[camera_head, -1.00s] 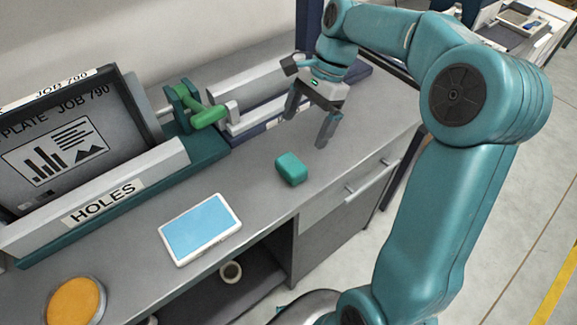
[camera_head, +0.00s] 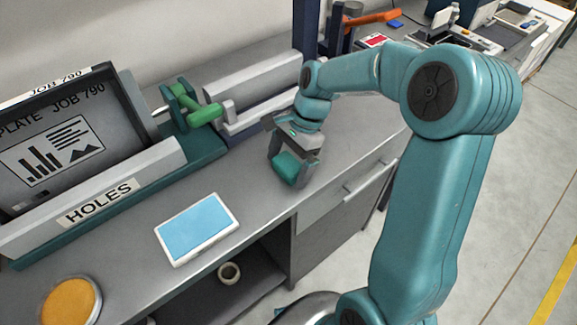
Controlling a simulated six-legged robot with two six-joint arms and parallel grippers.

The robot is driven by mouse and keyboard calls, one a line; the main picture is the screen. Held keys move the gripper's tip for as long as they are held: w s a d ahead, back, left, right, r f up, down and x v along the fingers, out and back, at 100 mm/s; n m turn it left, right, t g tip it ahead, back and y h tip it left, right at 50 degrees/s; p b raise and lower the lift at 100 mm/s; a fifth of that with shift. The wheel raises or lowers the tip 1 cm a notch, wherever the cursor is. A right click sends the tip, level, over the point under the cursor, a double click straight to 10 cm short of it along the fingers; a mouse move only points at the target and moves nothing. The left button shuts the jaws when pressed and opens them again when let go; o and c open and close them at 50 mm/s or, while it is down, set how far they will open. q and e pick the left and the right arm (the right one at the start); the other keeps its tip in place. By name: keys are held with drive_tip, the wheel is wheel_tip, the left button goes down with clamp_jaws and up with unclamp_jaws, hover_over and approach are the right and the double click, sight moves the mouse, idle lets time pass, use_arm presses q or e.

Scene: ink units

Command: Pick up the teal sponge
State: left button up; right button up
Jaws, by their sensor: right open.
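The teal sponge (camera_head: 286,168) lies on the grey counter (camera_head: 250,195), near its front edge. My right gripper (camera_head: 288,174) is over the sponge and points down, with one finger to the left of it and the other to the right. The fingers are open, and the gripper's body hides part of the sponge's top. Whether the fingers touch the sponge I cannot tell. My left gripper is not in view.
A blue-screened tablet (camera_head: 198,229) lies left of the sponge. A round orange pad (camera_head: 71,301) is at the lower left. A teal-based machine with a green handle (camera_head: 205,115) and a plate labelled HOLES (camera_head: 98,203) stand behind. The counter right of the sponge is clear.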

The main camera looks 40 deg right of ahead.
sight(289, 162)
drive_tip(key=c, duration=0.8)
drive_tip(key=shift+r, duration=0.15)
drive_tip(key=shift+c, duration=0.2)
wheel_tip(289, 162, up, 20)
drive_tip(key=p, duration=0.2)
